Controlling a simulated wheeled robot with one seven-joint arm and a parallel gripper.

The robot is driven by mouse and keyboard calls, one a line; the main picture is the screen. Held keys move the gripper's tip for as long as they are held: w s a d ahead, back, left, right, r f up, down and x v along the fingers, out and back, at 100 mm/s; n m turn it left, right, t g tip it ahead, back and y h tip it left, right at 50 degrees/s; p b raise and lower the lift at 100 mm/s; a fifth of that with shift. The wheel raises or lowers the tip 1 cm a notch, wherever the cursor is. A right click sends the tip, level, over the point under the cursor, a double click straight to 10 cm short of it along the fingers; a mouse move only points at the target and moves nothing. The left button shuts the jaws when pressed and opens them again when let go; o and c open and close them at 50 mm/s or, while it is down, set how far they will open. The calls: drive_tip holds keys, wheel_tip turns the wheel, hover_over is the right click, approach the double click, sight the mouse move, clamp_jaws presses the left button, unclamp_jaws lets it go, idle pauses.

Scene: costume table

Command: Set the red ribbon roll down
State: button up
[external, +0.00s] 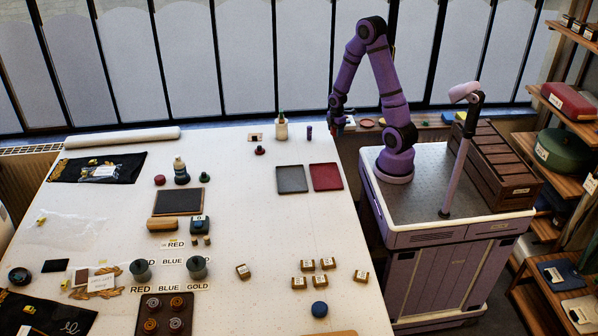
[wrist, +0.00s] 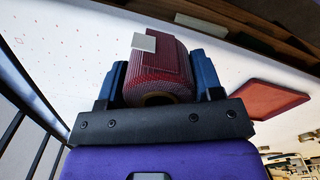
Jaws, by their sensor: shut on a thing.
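The red ribbon roll (wrist: 172,78) fills the middle of the wrist view, with a small pale square tag (wrist: 144,42) on it. My gripper (wrist: 160,82) has its two blue-grey fingers on either side of the roll and is shut on it. In the external view my gripper (external: 338,120) is at the back, beyond the table's back right corner, at the end of my bent purple arm. The roll is too small and dark there to make out clearly. I cannot tell from these views whether the roll touches anything below.
A red tray (external: 326,177) and a grey tray (external: 290,179) lie side by side on the white table (external: 250,225). The red tray also shows in the wrist view (wrist: 268,99).

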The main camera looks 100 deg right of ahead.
drive_tip(key=s+d, duration=0.2)
hover_over(314, 129)
drive_tip(key=shift+s+a+f, duration=0.1)
drive_tip(key=shift+a+f, duration=0.3)
drive_tip(key=shift+f, duration=0.3)
drive_tip(key=shift+w+d+f, duration=0.1)
drive_tip(key=shift+w+d, duration=0.15)
drive_tip(key=shift+f, duration=1.65)
drive_tip(key=shift+s+f, duration=0.1)
drive_tip(key=o, duration=0.9)
